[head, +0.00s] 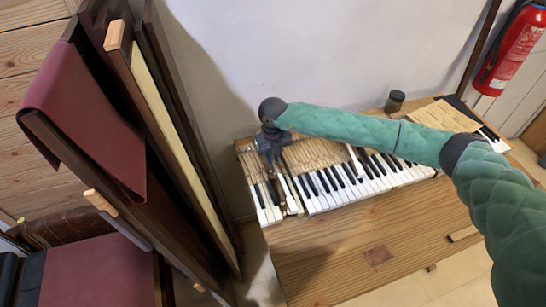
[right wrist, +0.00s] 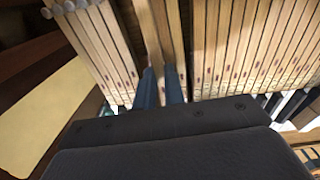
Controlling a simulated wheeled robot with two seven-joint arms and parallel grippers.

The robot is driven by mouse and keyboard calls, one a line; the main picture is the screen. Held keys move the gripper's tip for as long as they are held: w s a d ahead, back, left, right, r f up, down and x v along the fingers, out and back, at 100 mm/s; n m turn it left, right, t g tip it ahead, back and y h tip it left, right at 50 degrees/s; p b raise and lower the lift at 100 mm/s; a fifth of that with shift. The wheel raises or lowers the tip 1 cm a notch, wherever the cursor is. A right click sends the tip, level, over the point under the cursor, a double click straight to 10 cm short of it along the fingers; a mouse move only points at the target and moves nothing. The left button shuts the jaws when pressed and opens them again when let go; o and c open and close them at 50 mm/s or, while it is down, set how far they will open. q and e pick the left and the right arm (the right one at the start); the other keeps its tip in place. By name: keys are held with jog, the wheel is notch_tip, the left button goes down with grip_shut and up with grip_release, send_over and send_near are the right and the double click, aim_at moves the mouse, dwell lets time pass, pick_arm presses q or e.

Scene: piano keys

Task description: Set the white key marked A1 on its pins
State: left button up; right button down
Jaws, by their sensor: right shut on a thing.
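My right gripper (head: 272,158) is over the left end of the keyboard (head: 340,187). In the right wrist view its two blue-grey fingers (right wrist: 161,88) are shut on a pale wooden key shaft (right wrist: 152,40). The shaft runs in a gap in the row, with bare-wood key shafts on both sides. I cannot read the A1 mark on it. The pins under it are hidden, and I cannot tell whether it rests on them. My left gripper is not in view.
A dark jar (head: 395,101) and papers (head: 445,116) are at the back right. Tall dark panels (head: 160,130) stand close on the left. The wooden bench top (head: 330,260) in front is mostly clear.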

jog(key=shift+b, duration=0.8)
dwell(1.2)
jog(key=shift+f+b, duration=0.65)
dwell(0.7)
jog(key=c, duration=1.8)
grip_release()
jog(key=shift+r, duration=0.2)
jog(key=shift+r, duration=0.95)
jog(key=o, duration=0.5)
jog(key=shift+o, duration=0.2)
